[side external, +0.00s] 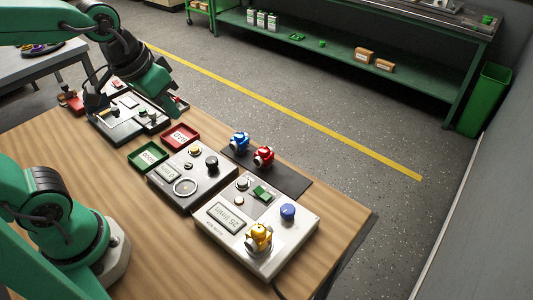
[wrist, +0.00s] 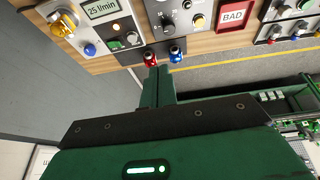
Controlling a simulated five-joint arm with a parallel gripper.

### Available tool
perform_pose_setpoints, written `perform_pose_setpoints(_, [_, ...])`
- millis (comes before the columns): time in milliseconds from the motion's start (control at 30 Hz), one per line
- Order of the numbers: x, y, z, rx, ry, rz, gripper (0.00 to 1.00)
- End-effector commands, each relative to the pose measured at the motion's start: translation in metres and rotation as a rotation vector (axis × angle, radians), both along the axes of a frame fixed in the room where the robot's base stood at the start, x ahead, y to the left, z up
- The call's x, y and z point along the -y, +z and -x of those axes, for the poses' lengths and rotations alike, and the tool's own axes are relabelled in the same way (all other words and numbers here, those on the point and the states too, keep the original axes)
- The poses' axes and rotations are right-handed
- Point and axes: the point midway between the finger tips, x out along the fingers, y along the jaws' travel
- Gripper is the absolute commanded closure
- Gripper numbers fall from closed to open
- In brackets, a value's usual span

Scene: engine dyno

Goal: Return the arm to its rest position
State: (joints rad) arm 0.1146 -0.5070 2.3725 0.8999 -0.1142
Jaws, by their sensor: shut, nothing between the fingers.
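My green arm reaches in from the upper left in the side view. My gripper (side external: 177,99) is above the far left part of the wooden table, over a grey device, and points toward the right. In the wrist view its two fingers (wrist: 158,72) lie together with nothing between them. A red valve (side external: 264,156) and a blue valve (side external: 239,141) stand on a dark mat (side external: 293,181), apart from my gripper. They also show beyond the fingertips in the wrist view, red (wrist: 150,59) and blue (wrist: 176,54).
A flow meter box (side external: 219,241) carries a yellow valve (side external: 259,237) and a blue knob (side external: 288,211). A grey control box (side external: 163,191), a red BAD tray (side external: 180,136) and a green tray (side external: 148,157) sit beside it. The table's near right corner is bare. A green bench (side external: 340,57) stands behind.

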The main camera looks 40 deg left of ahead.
Motion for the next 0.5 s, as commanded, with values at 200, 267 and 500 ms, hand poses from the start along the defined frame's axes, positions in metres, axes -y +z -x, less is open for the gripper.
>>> perform_pose_setpoints(200, [-0.021, 0.006, 0.027, 0.078, 0.010, -0.022, 1.00])
perform_pose_setpoints(267, [-0.024, 0.006, 0.032, 0.092, 0.010, -0.028, 1.00])
perform_pose_setpoints(500, [-0.031, 0.006, 0.042, 0.117, 0.011, -0.042, 1.00])
